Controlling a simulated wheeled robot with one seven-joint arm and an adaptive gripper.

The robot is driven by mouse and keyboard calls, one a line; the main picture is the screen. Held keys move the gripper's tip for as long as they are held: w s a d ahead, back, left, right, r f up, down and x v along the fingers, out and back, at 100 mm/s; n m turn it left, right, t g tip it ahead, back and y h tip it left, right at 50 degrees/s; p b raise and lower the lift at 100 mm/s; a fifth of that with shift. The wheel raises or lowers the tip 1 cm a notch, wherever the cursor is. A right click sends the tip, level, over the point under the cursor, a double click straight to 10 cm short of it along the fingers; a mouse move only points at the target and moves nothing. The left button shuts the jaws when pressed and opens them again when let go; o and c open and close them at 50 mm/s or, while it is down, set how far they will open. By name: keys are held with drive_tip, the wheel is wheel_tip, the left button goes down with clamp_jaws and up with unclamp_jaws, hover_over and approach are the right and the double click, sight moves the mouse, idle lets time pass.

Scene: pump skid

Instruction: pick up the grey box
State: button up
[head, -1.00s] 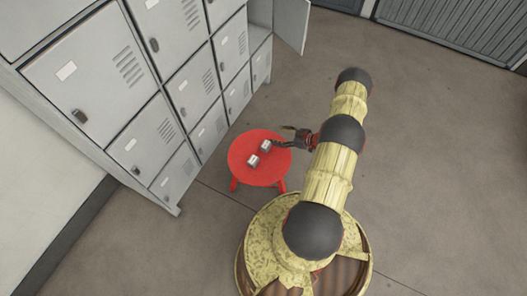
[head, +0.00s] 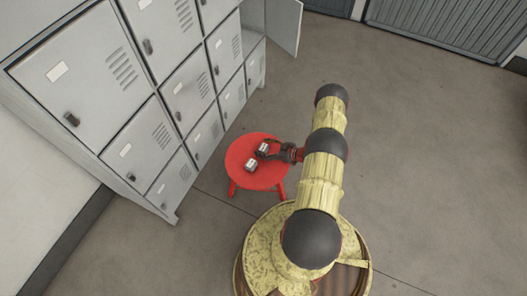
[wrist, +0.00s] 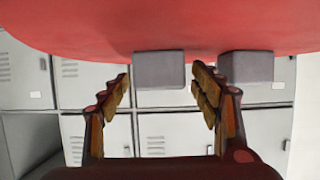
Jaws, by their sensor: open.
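Two small grey boxes stand on a round red stool (head: 238,153); the far one (head: 263,148) and the near one (head: 250,165) look alike, with pale marked tops. My gripper (head: 270,152) is open and comes in low from the right at the far box. In the wrist view, which looks upside down, my gripper (wrist: 162,76) has one grey box (wrist: 159,70) ahead between its fingertips. The other grey box (wrist: 246,66) is outside the right finger. I cannot tell whether a finger touches either box.
Grey lockers (head: 160,110) stand close behind and left of the stool, and one locker door (head: 285,25) hangs open. The floor (head: 420,150) to the right is clear. The near box leaves little room beside one finger.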

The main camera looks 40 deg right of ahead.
drive_tip(key=shift+c, duration=1.4)
drive_tip(key=c, duration=1.1)
drive_tip(key=shift+o, duration=0.2)
drive_tip(key=shift+w+r, duration=0.1)
